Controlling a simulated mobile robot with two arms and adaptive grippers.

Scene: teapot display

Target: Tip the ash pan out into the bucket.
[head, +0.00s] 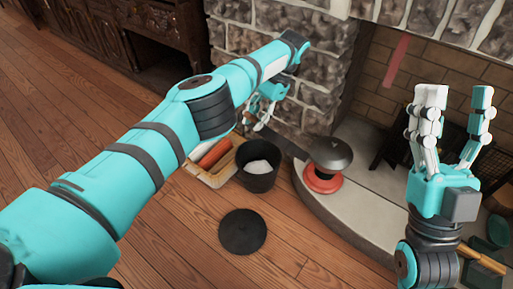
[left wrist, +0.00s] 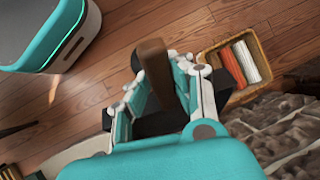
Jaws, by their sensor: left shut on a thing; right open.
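The black bucket (head: 258,181) stands on the wood floor by the hearth, with pale grey matter inside. My left gripper (head: 262,112) is beyond and above it, near the stone pillar. In the left wrist view, my left gripper (left wrist: 165,92) is shut on a brown handle (left wrist: 151,58), taken as the ash pan's. A dark strip (head: 288,145) runs from the gripper toward the lower right in the head view and seems part of the same thing. My right gripper (head: 457,110) is open and empty at the right.
A round black lid (head: 242,232) lies on the floor. A basket (head: 215,180) with red and white things stands left of the bucket. The stone pillar (head: 315,75) rises behind.

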